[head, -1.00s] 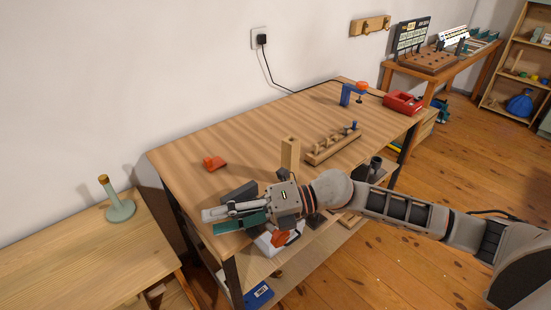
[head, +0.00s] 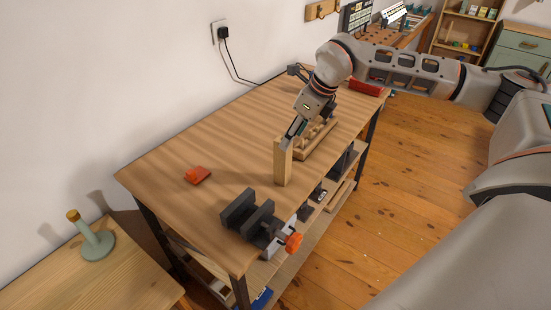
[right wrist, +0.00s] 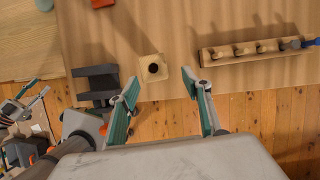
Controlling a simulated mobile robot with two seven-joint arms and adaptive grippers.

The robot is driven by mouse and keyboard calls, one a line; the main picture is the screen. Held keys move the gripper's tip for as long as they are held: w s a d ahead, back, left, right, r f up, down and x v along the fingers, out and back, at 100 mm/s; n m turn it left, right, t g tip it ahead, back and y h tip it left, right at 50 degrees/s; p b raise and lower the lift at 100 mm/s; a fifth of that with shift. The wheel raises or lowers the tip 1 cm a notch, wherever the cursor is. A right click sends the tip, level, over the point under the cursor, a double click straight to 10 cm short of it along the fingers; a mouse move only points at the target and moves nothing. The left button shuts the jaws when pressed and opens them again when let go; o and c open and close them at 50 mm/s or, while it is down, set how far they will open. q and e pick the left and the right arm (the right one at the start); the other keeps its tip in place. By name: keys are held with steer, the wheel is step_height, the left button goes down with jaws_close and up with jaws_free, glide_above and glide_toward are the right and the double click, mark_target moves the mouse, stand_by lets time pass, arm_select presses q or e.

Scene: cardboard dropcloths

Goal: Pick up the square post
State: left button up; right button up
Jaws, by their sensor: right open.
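The square post (head: 283,168) is a pale wooden block standing upright on the workbench near its front edge. In the right wrist view the post (right wrist: 152,60) is seen from its top end, which has a dark round hole. My right gripper (head: 290,138) is at the post's upper end in the head view. In the right wrist view the right gripper (right wrist: 160,76) is open, its two green-padded fingers apart with the post just beyond and between the tips. The fingers look empty. My left gripper is not in view.
A dark vise (head: 250,216) with an orange handle sits at the bench's near corner. A wooden peg rack (right wrist: 255,50) lies right of the post. An orange block (head: 198,175) lies on the bench (head: 215,140). A side table holds a green bottle-like object (head: 94,240).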

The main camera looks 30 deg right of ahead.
mark_target(283, 161)
steer(key=x, duration=0.7)
steer(key=shift+a+p, duration=0.3)
steer(key=shift+a, duration=0.05)
steer(key=shift+s, duration=0.15)
steer(key=shift+r, duration=0.1)
steer(key=c, duration=1.3)
